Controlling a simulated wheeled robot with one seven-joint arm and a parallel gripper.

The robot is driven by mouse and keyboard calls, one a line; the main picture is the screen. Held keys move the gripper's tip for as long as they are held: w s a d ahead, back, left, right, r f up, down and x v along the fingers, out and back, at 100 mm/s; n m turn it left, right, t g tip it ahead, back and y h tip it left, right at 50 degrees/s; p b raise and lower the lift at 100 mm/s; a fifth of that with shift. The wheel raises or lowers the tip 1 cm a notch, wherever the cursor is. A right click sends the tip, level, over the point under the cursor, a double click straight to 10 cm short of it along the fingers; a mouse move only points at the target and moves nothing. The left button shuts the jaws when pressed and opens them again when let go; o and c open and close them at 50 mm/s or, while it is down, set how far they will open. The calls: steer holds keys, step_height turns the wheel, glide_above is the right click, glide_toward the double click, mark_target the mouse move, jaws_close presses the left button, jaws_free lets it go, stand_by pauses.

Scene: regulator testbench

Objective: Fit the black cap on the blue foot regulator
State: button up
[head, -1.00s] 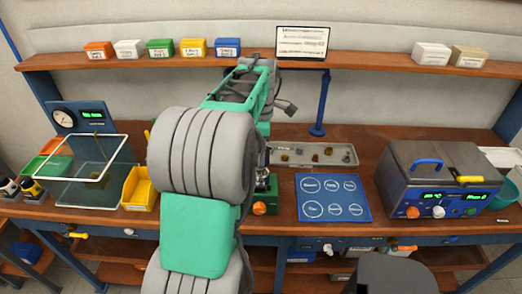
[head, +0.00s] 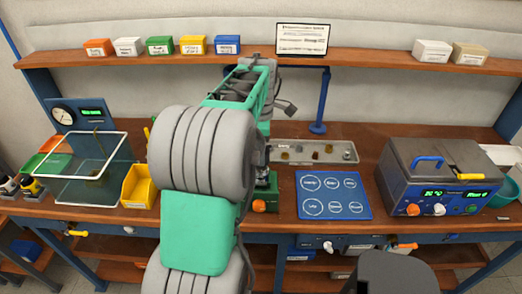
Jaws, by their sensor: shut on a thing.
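My arm, green and grey, rises through the middle of the head view and bends down behind its own thick grey links. These links hide my gripper's fingers, so what they hold cannot be seen. A green vise-like fixture (head: 264,192) with an orange knob stands on the bench just right of my arm, partly covered by it. A small patch of dark and metallic parts shows just above the fixture, too small and covered to name. I cannot make out the black cap or the blue foot regulator.
A grey tray (head: 343,151) with several small parts lies behind a blue mat (head: 334,209) with white circles. A blue-grey machine (head: 435,170) stands at right. A glass tank (head: 88,178) and a yellow bin (head: 139,188) stand at left. A shelf (head: 370,58) runs along the back.

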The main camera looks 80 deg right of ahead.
steer(key=shift+f+b, duration=0.75)
steer(key=shift+f, duration=0.8)
stand_by(0.8)
steer(key=o, duration=1.5)
steer(key=shift+o, duration=0.3)
steer(key=o, duration=0.4)
steer(key=shift+r+p, duration=3.05)
steer(key=shift+r, duration=1)
